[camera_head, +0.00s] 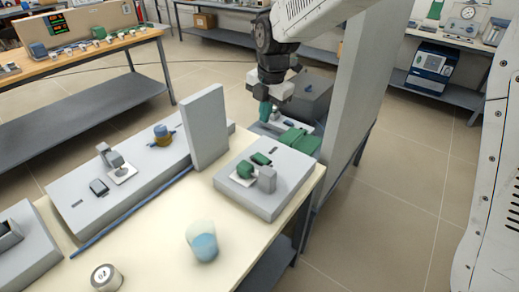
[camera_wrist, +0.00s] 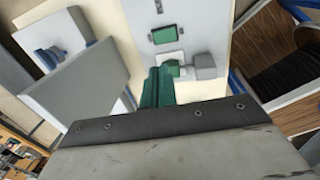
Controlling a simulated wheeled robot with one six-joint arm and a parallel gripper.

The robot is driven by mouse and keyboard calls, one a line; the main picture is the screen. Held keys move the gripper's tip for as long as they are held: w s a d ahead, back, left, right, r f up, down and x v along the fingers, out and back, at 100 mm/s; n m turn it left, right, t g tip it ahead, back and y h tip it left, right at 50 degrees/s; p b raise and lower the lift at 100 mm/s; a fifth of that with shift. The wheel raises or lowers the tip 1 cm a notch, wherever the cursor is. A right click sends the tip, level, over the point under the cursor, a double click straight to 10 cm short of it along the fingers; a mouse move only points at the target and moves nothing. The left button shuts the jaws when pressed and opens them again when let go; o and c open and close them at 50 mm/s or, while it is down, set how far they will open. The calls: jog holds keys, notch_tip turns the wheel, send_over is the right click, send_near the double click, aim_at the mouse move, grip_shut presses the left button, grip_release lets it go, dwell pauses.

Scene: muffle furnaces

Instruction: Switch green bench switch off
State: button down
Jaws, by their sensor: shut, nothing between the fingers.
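The green bench switch looks to be the dark-framed green rocker (camera_head: 261,158) on a low grey box (camera_head: 285,195) at the bench's right end. It also shows in the wrist view (camera_wrist: 165,35). A green knob (camera_head: 245,168) on a white plate and a grey block (camera_head: 267,178) sit beside it on the box. My gripper (camera_head: 266,113) points down with its green fingers shut and empty. It appears beyond the box in the head view. In the wrist view the fingers (camera_wrist: 157,85) appear just below the green knob. I see no clear contact and cannot tell the rocker's position.
A grey upright panel (camera_head: 205,128) stands left of the box. A tall grey wall (camera_head: 360,80) rises to the right behind it. A cup with blue contents (camera_head: 203,243) and a small round jar (camera_head: 106,278) stand on the front of the bench. A longer grey box (camera_head: 70,195) lies left.

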aim_at(258, 156)
jog(key=shift+a+f, duration=0.1)
jog(key=f, duration=0.4)
jog(key=a+f, duration=0.1)
jog(key=f, duration=0.4)
jog(key=w+f, duration=0.1)
jog(key=f, duration=0.3)
jog(key=shift+w+a+f, duration=0.1)
jog(key=shift+a+f, duration=0.15)
jog(key=shift+f, duration=0.15)
